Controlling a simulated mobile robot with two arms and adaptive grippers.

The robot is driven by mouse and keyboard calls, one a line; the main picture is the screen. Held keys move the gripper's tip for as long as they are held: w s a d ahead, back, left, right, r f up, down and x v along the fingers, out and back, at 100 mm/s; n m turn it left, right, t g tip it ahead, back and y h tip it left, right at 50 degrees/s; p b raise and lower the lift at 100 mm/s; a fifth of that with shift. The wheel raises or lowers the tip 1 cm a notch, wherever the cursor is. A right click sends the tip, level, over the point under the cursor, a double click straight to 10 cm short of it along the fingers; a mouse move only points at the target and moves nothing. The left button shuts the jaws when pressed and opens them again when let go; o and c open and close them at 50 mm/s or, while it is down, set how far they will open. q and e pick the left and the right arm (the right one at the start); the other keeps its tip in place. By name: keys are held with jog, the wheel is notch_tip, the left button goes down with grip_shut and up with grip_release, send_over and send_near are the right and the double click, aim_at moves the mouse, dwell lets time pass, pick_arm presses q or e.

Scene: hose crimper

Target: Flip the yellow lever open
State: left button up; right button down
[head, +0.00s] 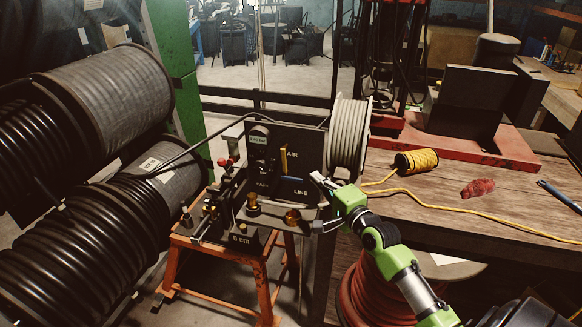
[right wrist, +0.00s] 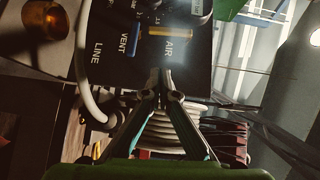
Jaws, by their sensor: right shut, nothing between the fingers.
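The yellow lever (head: 284,158) stands upright on the black panel (head: 310,142) of the crimper, beside the word AIR. In the right wrist view the yellow lever (right wrist: 172,31) shows near the top, lying across the picture. A blue lever (head: 291,178) sits below it on the panel; it also shows in the right wrist view (right wrist: 133,42). My right gripper (head: 317,177) is shut and empty, to the right of and below the yellow lever, apart from it. Its fingertips (right wrist: 161,72) point at the panel near AIR. My left gripper is not in view.
A white hose reel (head: 347,135) stands right of the panel, close to my right gripper. The crimper rests on an orange stand (head: 258,272). Large black hose reels fill the left side. A wooden bench (head: 440,195) with a yellow cord spool (head: 416,161) is at right.

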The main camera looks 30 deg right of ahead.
aim_at(285, 158)
jog(key=w, duration=0.2)
jog(key=w+a+p, duration=0.1)
jog(key=w, duration=0.2)
jog(key=w+a+p, duration=0.1)
jog(key=w, duration=0.2)
jog(key=shift+w+a+f, duration=0.1)
jog(key=shift+a+f, duration=0.15)
jog(key=shift+f, duration=0.05)
jog(key=shift+w+a+f+m+t+b, duration=0.1)
jog(key=shift+w+a+m+t+b, duration=0.3)
jog(key=shift+b, duration=0.85)
